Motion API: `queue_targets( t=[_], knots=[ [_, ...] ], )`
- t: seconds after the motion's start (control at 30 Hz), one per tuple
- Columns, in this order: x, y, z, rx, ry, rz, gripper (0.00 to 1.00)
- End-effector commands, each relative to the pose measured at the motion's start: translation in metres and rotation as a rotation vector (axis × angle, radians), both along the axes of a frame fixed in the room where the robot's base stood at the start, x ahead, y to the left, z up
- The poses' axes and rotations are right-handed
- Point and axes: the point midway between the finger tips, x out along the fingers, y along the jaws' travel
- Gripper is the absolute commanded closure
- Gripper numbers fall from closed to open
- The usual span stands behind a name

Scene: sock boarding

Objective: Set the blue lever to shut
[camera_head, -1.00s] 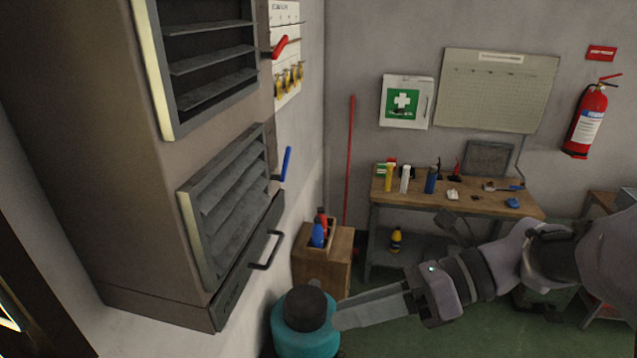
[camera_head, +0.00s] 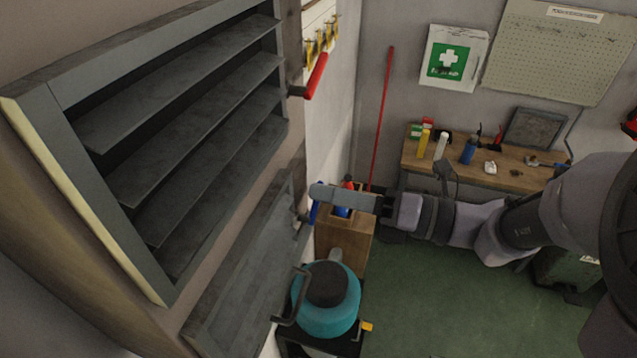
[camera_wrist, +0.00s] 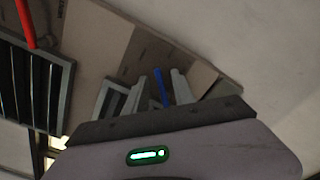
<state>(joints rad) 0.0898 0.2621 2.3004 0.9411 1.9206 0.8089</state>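The blue lever (camera_head: 315,212) is on the side of the tall cabinet, by the lower louvre panel (camera_head: 240,275). My gripper (camera_head: 322,192) reaches in from the right and hides part of the lever. In the wrist view the blue lever (camera_wrist: 160,88) shows between the two pale fingers of my gripper (camera_wrist: 159,78), with gaps on both sides. The gripper is open. I cannot tell whether a finger touches the lever. The lower panel is seen at a steep angle and its slats look nearly flat.
A red lever (camera_head: 316,76) sits higher, beside the upper louvre (camera_head: 190,120) with its open slats. A teal canister (camera_head: 327,305) stands below my gripper. A wooden box (camera_head: 345,240) is behind it. A workbench (camera_head: 510,180) stands at the back; green floor (camera_head: 440,290) is free.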

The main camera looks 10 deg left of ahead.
Motion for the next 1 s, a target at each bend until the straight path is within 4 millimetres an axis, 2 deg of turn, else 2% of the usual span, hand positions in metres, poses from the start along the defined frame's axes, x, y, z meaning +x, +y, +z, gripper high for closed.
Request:
queue_targets(
  t=[0.1, 0.2, 0.47, 0.63, 1.0],
  knots=[
    [0.001, 0.014, 0.001, 0.0, 0.001, 0.003, 0.69],
    [0.001, 0.02, 0.0, -0.001, 0.001, 0.001, 0.69],
    [0.002, 0.021, -0.001, -0.001, 0.001, -0.001, 0.69],
    [0.002, 0.021, 0.0, -0.001, 0.0, -0.001, 0.99],
    [0.001, 0.021, 0.0, -0.001, -0.015, -0.001, 1.0]
  ],
)
